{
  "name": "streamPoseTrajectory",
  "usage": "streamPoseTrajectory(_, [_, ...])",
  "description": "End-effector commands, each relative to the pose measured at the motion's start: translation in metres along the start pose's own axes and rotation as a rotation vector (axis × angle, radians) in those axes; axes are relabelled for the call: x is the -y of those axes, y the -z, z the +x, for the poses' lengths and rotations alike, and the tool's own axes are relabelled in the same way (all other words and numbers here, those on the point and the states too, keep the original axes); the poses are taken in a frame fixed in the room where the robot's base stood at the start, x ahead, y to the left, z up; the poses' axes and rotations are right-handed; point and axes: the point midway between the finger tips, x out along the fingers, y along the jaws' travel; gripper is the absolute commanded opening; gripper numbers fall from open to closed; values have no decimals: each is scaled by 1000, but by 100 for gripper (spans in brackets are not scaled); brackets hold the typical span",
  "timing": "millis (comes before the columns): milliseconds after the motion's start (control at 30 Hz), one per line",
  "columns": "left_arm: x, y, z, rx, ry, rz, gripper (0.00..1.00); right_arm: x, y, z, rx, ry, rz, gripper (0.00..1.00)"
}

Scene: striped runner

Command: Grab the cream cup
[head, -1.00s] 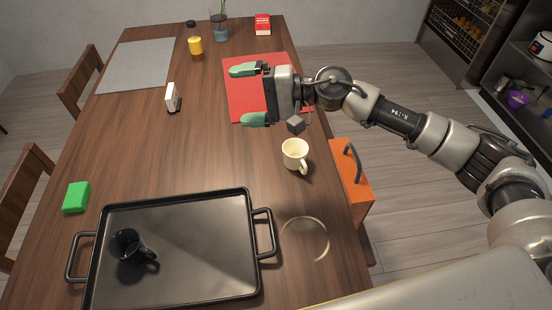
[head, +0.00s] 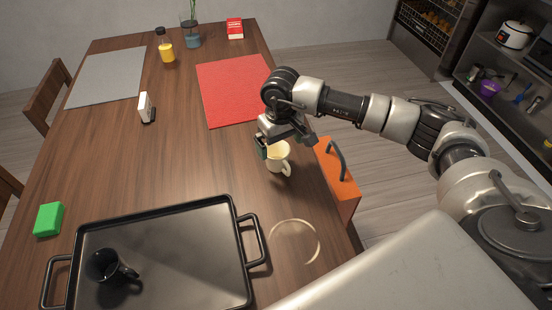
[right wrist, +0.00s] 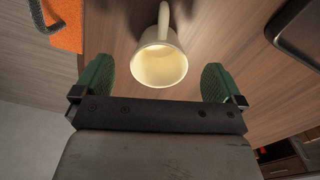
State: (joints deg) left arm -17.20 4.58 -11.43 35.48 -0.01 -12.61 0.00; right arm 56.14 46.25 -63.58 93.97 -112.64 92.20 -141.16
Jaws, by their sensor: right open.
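The cream cup (head: 278,158) stands upright on the wooden table near its right edge, its handle toward the lower right. My right gripper (head: 272,142) is just behind the cup, pointing down, and partly covers its far side. In the right wrist view the cup (right wrist: 160,64) shows its open mouth, with the handle at the top. There the right gripper's green fingers (right wrist: 160,85) are open, one on each side of the cup, with gaps between. I cannot tell how low the fingers reach. My left gripper is not in view.
A black tray (head: 160,215) with a black mug (head: 103,266) is at the front. A clear round rim (head: 294,222) lies right of it. An orange box-like thing with a handle (head: 335,185) is beside the table's right edge. A red mat (head: 228,90) lies behind.

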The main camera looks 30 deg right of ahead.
Motion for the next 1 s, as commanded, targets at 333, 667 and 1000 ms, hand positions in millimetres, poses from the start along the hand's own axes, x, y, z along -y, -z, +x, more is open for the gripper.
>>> streamPoseTrajectory(333, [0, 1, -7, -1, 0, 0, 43, 1, 8, 34, 3, 3, 1, 100])
streamPoseTrajectory(667, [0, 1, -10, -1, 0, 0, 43, 0, 13, 66, -2, 2, -1, 100])
streamPoseTrajectory(1000, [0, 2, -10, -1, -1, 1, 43, 0, 13, 66, -2, 2, -1, 74])
